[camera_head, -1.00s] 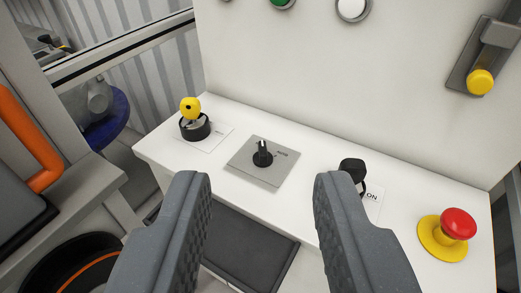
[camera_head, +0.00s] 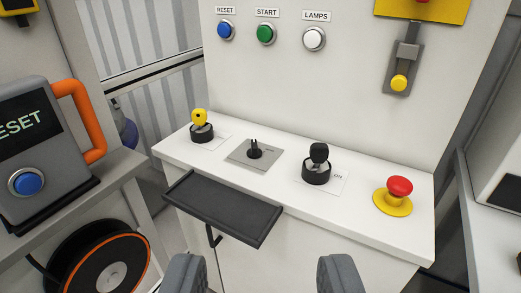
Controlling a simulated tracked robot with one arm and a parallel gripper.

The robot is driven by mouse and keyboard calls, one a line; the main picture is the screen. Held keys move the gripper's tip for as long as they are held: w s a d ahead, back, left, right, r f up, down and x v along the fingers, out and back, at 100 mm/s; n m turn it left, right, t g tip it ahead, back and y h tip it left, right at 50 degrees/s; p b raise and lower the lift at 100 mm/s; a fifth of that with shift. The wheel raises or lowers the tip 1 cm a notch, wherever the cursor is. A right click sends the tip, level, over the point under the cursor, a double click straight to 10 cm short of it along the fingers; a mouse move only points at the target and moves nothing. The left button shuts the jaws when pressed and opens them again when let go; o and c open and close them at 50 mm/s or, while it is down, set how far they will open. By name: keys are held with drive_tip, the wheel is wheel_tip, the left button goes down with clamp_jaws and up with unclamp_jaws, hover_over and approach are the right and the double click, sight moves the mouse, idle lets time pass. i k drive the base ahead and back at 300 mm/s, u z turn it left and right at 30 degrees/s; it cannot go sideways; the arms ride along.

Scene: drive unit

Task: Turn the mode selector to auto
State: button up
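A red emergency button (camera_head: 399,187) is farther right. A dark tray (camera_head: 222,207) juts from the console front. RESET, START and LAMPS buttons (camera_head: 266,33) are on the panel.

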sight(254, 152)
drive_tip(key=z, duration=0.3)
drive_tip(key=i, duration=1.25)
drive_tip(key=u, duration=0.5)
